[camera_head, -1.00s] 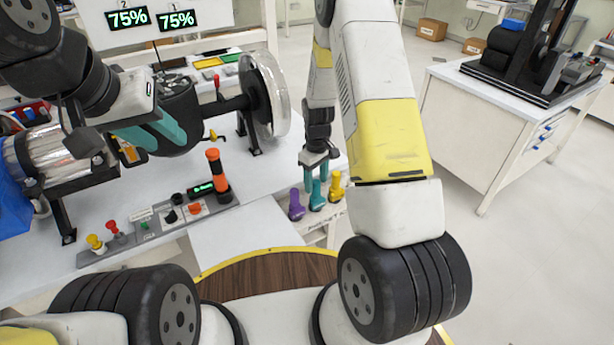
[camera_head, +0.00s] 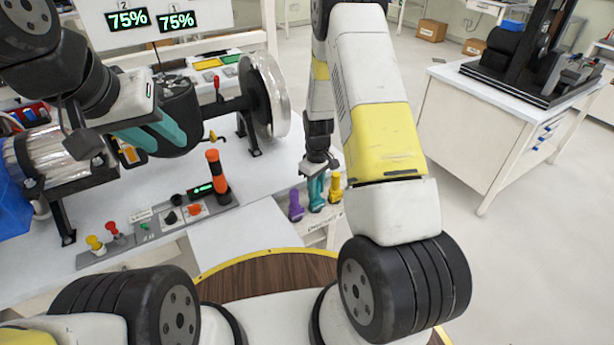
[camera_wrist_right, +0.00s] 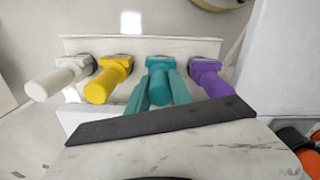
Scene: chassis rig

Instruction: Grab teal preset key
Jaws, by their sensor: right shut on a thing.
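The teal preset key (camera_head: 316,204) stands upright in a small rack between the purple and yellow keys. My right gripper (camera_head: 317,182) is down over it from above. In the right wrist view the teal key (camera_wrist_right: 158,72) lies between the two teal fingers (camera_wrist_right: 160,98), which are shut on it. The fingers and the key have nearly the same colour, so the exact contact is hard to see. My left gripper (camera_head: 158,134) is at the upper left with its teal fingers apart and nothing visible between them.
The purple key (camera_wrist_right: 208,80) and yellow key (camera_wrist_right: 108,80) stand close on either side, with a white key (camera_wrist_right: 58,82) beyond the yellow one. Open floor is to the right.

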